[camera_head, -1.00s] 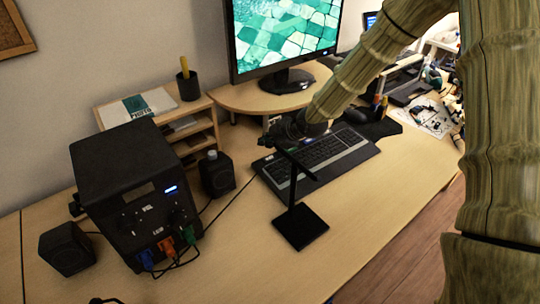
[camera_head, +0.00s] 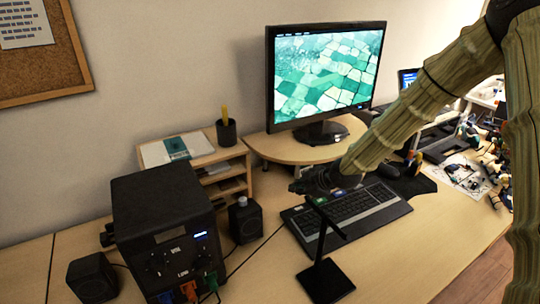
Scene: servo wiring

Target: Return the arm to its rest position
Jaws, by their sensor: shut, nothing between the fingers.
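My arm (camera_head: 418,105) comes in from the right and reaches left over the desk, with a bark-like brown surface. My gripper (camera_head: 298,187) is at its end, dark and small, above the left end of the keyboard. It is shut and holds nothing that I can see. A black stand (camera_head: 325,280) with a flat square base and a thin tilted post stands on the desk just below and in front of my gripper. I cannot tell whether the gripper touches it.
A black power supply box (camera_head: 165,235) with coloured plugs is at the left, beside small speakers (camera_head: 245,220). The keyboard (camera_head: 352,212) lies under my arm. A monitor (camera_head: 325,75) stands behind it. Tools and papers (camera_head: 465,172) lie at the right. The front right desk is clear.

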